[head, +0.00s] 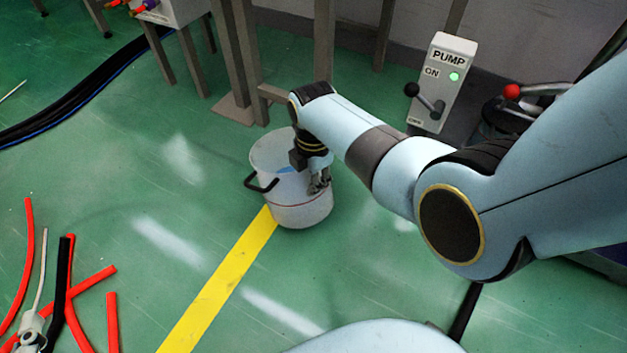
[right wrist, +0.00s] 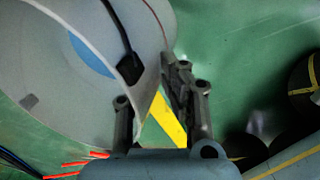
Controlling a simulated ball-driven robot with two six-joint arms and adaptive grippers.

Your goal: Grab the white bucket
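The white bucket (head: 297,207) stands on the green floor at the end of a yellow stripe. It has a black handle (head: 261,183) on its left side and something blue inside. My right gripper (head: 318,182) is at the bucket's right side, pointing down. In the right wrist view the bucket (right wrist: 88,97) fills the upper left, and its thin wall runs between the fingers of the right gripper (right wrist: 160,85).
Metal legs (head: 236,50) rise behind the bucket. Red tubes (head: 90,285) lie at lower left, and black cables (head: 85,90) at upper left. The floor left of the bucket is clear.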

